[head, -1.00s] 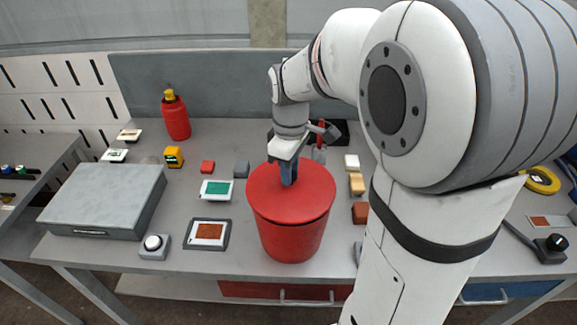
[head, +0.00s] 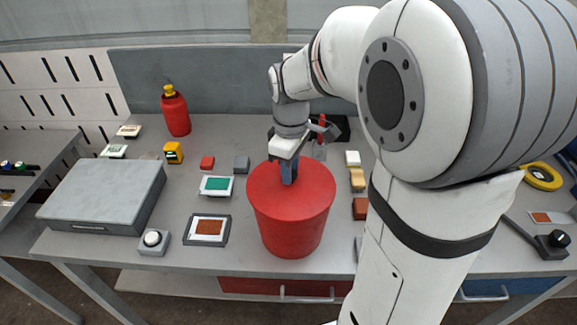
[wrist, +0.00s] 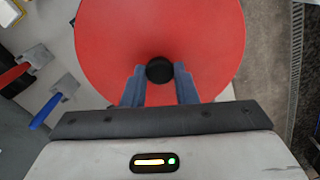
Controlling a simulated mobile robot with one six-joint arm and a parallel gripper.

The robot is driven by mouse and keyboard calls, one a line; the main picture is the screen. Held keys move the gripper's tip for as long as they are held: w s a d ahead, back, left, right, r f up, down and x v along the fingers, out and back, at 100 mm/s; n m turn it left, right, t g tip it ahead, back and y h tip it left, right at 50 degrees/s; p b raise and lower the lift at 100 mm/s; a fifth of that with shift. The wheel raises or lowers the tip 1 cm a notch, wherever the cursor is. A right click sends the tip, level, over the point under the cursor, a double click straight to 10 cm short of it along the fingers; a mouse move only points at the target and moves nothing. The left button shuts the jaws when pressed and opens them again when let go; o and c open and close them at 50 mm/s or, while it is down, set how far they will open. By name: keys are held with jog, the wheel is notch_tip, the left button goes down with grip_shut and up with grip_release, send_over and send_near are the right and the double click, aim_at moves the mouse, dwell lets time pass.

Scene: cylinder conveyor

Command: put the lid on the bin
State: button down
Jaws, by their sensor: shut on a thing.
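The red round lid (head: 264,195) lies level on top of the red bin (head: 291,237) at the front of the bench. Its edge lines up with the bin's rim, and I see no gap between them. My gripper (head: 289,179) points down at the lid's middle. In the wrist view, its blue fingers (wrist: 160,78) are shut on the black knob (wrist: 160,69) of the lid (wrist: 115,40). The bin's inside is hidden under the lid.
A grey case (head: 105,196), a push button (head: 153,242) and a framed brown card (head: 208,229) lie to the left. Small blocks (head: 357,179) stand close on the right. A red bottle (head: 175,112) stands at the back left.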

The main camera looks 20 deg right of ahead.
jog(key=c, duration=1.1)
grip_release()
notch_tip(320, 180, up, 7)
jog(key=shift+r, duration=0.15)
jog(key=shift+s+r, duration=0.1)
jog(key=shift+r, duration=0.15)
jog(key=s+f+m+t, duration=0.1)
jog(key=s+f+m, duration=0.1)
jog(key=s+m, duration=0.1)
jog(key=s+f+m+t, duration=0.1)
jog(key=s+m, duration=0.2)
jog(key=s, duration=0.3)
jog(key=s+f+m+t, duration=0.1)
jog(key=s+f+m, duration=0.1)
jog(key=s+m, duration=0.2)
jog(key=shift+s+f, duration=0.3)
jog(key=shift+s, duration=0.35)
